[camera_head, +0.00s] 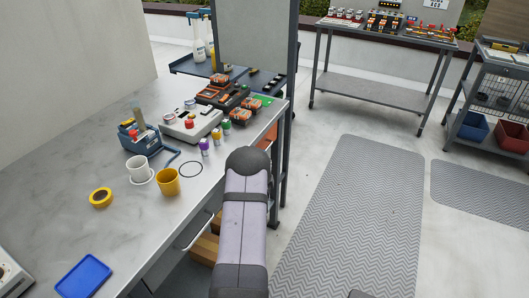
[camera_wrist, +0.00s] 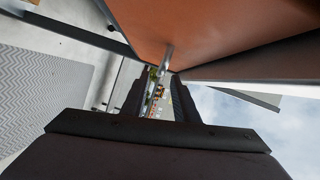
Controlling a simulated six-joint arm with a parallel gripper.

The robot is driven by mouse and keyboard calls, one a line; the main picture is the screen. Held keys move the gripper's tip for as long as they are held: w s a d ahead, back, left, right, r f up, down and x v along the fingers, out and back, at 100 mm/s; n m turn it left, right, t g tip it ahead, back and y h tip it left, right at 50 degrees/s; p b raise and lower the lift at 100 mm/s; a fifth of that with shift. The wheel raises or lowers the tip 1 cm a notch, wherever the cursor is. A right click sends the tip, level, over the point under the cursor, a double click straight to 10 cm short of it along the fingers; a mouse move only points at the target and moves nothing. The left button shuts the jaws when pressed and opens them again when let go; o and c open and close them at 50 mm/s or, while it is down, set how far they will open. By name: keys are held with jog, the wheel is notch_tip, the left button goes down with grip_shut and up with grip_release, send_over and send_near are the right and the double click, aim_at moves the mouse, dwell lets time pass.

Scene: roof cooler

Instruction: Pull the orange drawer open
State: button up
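The orange drawer's front (camera_wrist: 205,28) fills the top of the wrist view. Its metal handle (camera_wrist: 165,60) stands off the front near its lower corner. My gripper (camera_wrist: 158,104) points at the handle, its two dark fingers apart with a clear gap between them. The handle bar appears between or just beyond the fingertips; I cannot tell whether they touch it. In the head view only a sliver of the orange drawer (camera_head: 271,133) shows under the bench's far right end. My arm hides the rest of it and my gripper.
A dark upright post (camera_head: 286,150) stands close beside the drawer. The floor mat (camera_head: 350,220) to the right is clear.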

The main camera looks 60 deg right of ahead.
jog(key=shift+x, duration=3.05)
grip_shut()
